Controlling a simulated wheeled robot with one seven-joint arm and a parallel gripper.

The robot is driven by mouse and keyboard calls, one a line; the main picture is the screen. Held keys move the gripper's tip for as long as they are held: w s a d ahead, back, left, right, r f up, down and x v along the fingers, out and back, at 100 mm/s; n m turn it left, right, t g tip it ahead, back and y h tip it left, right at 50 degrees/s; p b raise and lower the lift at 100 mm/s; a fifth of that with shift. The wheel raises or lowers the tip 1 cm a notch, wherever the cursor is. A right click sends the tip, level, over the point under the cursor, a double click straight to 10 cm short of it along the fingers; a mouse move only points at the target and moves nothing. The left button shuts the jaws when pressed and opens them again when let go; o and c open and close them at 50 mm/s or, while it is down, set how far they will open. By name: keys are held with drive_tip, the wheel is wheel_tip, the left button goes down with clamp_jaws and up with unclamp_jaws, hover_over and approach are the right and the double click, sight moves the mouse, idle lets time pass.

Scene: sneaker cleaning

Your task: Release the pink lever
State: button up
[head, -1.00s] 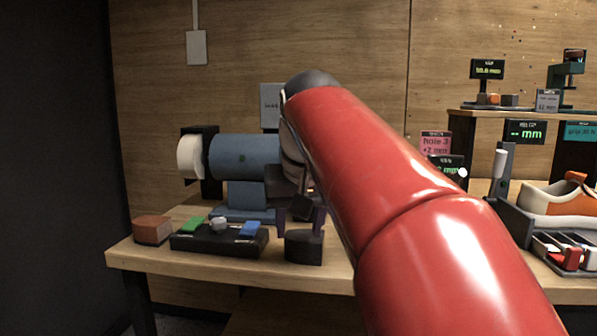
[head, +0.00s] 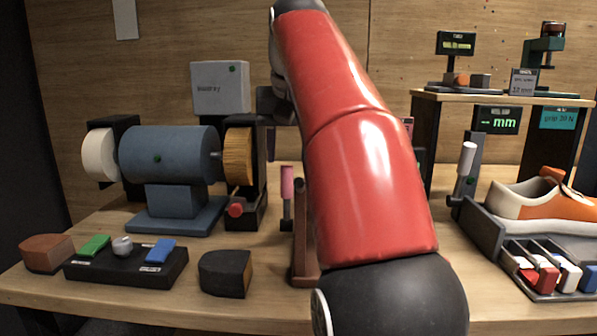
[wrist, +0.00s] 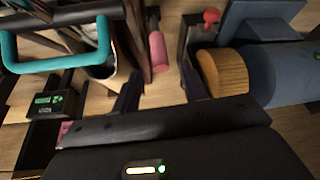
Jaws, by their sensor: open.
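The pink lever (head: 287,183) stands upright on a dark stem on the bench, between the grinder and my red arm in the head view. In the wrist view its pink handle (wrist: 158,52) lies beyond the fingertips, roughly in line with the gap between them. My gripper (wrist: 160,86) is open, with its two dark fingers apart and nothing between them. The handle appears apart from both fingers. In the head view my gripper is mostly hidden behind my arm, up near the grey sign.
A blue grinder (head: 170,155) with a tan wheel (head: 238,157) and a red knob (head: 236,210) stands left of the lever. A black button box (head: 128,265) and dark block (head: 225,273) sit in front. A teal handle (wrist: 60,62) shows in the wrist view.

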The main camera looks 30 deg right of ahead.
sight(286, 180)
drive_tip(key=shift+w+d+f, duration=0.15)
drive_tip(key=shift+w+f, duration=0.05)
drive_tip(key=shift+f, duration=0.15)
drive_tip(key=b+x, duration=0.2)
drive_tip(key=x, duration=0.5)
drive_tip(key=shift+b, duration=0.3)
clamp_jaws()
